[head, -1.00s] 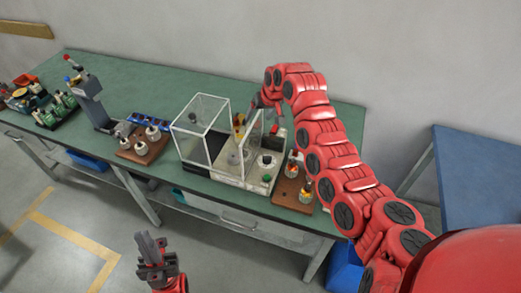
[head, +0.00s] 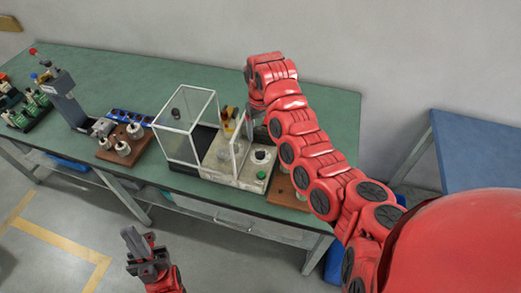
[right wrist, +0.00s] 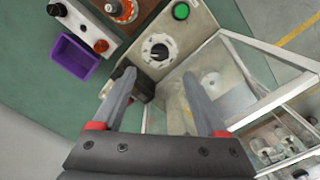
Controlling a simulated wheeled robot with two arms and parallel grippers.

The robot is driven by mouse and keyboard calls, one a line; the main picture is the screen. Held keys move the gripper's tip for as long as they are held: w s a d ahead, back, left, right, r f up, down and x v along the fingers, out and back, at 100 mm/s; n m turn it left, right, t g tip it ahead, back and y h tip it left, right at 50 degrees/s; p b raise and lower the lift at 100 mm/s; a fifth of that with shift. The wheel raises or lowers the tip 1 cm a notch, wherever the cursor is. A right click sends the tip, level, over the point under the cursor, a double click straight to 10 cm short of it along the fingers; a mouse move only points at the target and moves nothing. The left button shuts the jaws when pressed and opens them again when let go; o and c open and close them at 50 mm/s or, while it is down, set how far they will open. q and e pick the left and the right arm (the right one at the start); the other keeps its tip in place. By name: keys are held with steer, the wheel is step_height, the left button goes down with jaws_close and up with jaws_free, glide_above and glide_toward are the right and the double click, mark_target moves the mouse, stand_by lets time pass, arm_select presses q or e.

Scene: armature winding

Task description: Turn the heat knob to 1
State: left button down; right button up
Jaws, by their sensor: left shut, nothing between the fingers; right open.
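The heat knob is a white dial with a dark centre (right wrist: 159,50) on a pale control panel, next to a green button (right wrist: 181,11). The dial (head: 262,155) also shows small in the head view, and its setting is unreadable. My right gripper (right wrist: 160,84) is open and empty, with the dial ahead between and beyond its fingertips, apart from them. In the head view the red right arm hides most of that gripper. My left gripper (head: 136,243) is shut and empty, low in front of the bench.
A clear-walled box (head: 186,128) stands beside the panel, its frame close to my right gripper. A purple bin (right wrist: 75,58) and a white unit with black and red knobs (right wrist: 84,24) are nearby. A brown board (head: 288,194) lies right of the panel, partly behind my arm.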

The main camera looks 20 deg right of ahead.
mark_target(261, 153)
step_height(261, 153, down, 4)
steer(key=shift+r+b, duration=0.1)
steer(key=shift+b, duration=0.25)
step_height(261, 153, down, 5)
steer(key=shift+p, duration=0.9)
steer(key=shift+f, duration=0.75)
steer(key=shift+c, duration=0.3)
jaws_close()
